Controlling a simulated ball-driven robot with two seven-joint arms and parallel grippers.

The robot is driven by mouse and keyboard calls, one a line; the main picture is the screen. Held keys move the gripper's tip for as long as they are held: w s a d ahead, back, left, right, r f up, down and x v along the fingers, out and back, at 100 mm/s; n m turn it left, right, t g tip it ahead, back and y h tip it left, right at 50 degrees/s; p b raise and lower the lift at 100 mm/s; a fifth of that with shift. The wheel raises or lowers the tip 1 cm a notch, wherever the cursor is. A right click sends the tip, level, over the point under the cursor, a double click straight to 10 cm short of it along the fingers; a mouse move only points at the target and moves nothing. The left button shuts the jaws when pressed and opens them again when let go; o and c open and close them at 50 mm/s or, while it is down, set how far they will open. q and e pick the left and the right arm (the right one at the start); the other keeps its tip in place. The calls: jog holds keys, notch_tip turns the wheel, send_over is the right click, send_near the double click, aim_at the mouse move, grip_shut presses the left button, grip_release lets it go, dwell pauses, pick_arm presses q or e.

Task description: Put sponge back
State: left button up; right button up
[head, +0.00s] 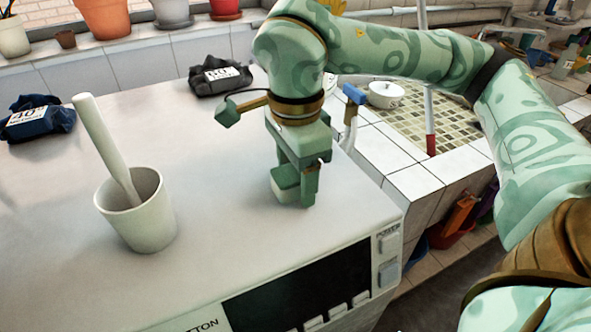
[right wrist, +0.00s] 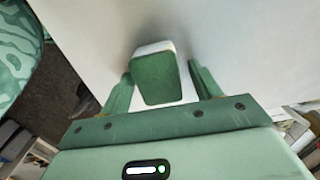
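The sponge, a small block with a green face and a white layer, sits on the white appliance top (head: 240,255); it shows at my right gripper in the head view (head: 286,182). In the right wrist view the sponge (right wrist: 158,80) lies between the two green fingers, with a gap visible on each side. My right gripper (head: 294,186) points down over the sponge and is open around it. One finger partly hides the sponge in the head view. My left gripper is not in view.
A white cup (head: 150,225) holding a thick white stick stands left on the top. Dark folded cloths with labels (head: 220,75) (head: 38,118) lie at the back and left. A tiled sink (head: 420,120) with a white pot (head: 385,94) is at right, beyond the top's edge.

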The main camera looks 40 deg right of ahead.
aim_at(295, 171)
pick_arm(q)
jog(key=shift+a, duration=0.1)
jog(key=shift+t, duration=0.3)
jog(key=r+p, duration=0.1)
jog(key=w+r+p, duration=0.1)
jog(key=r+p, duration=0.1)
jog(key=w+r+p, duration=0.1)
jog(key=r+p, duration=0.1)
pick_arm(e)
notch_tip(295, 171, up, 12)
jog(key=shift+r, duration=0.2)
